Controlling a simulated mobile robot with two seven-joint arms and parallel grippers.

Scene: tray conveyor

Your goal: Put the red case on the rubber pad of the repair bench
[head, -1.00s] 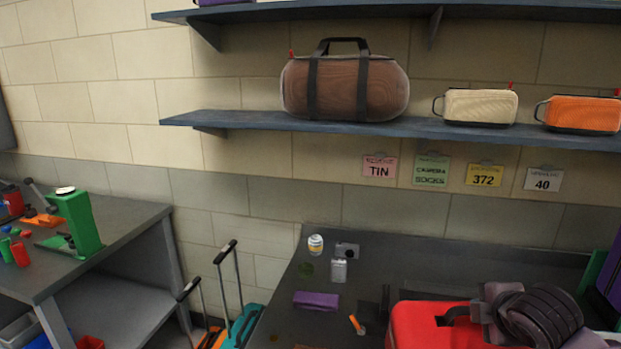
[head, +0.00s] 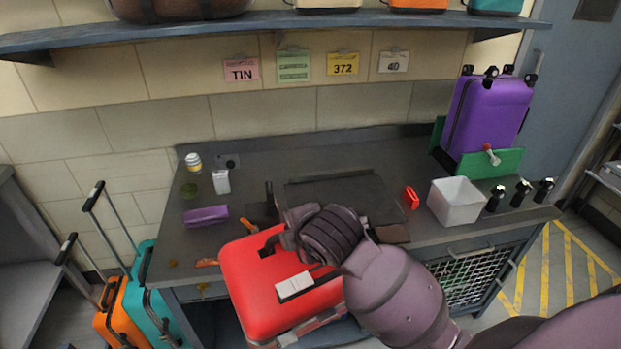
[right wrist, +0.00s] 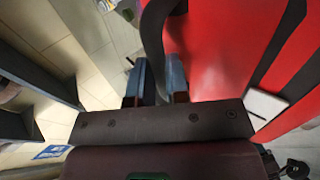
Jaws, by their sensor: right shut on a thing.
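The red case (head: 262,290) hangs at the front edge of the repair bench (head: 255,165), with a dark handle on top and a white label. My right gripper (head: 272,240) is shut on its handle. In the right wrist view the gripper (right wrist: 158,85) has its fingers at the dark handle, with the red case (right wrist: 225,50) filling the right side. The rubber pad (head: 335,195) is a dark rectangle in the middle of the bench top, partly hidden by my right wrist. My left gripper is not in view.
A purple box (head: 206,216) and small items lie at the left. Orange (head: 125,318) and teal (head: 158,290) suitcases stand on the floor.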

